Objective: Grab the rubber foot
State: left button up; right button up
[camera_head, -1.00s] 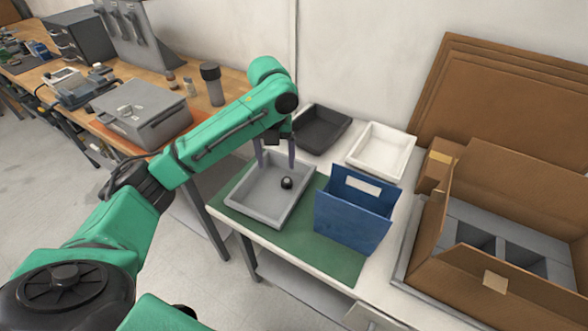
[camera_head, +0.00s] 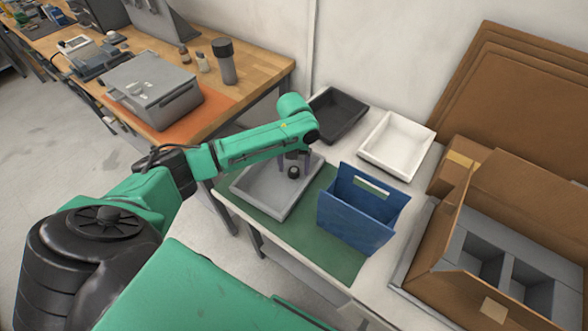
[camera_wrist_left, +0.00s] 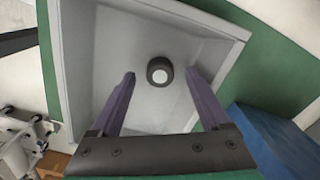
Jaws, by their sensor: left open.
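The rubber foot (camera_head: 293,172) is a small black round piece lying in the grey tray (camera_head: 262,207). In the left wrist view the foot (camera_wrist_left: 160,71) shows a pale round centre and lies on the floor of the tray (camera_wrist_left: 72,62). My left gripper (camera_head: 293,163) is over the tray. In the wrist view its two purple fingers (camera_wrist_left: 160,85) are apart with nothing between their tips. The foot appears between and just beyond the fingertips. I cannot tell whether the fingers touch the tray floor. My right gripper is not in view.
The tray sits on a green mat (camera_head: 325,255). A blue open holder (camera_head: 350,222) stands close on its right. A black tray (camera_head: 338,114) and a white tray (camera_head: 396,146) lie behind. A cardboard box (camera_head: 425,262) with grey dividers is at the right.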

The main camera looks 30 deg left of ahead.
pick_arm(q)
jog(key=shift+f, duration=0.25)
jog(key=shift+c, duration=0.6)
grip_shut()
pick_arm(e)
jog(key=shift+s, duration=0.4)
pick_arm(q)
jog(key=shift+r, duration=0.1)
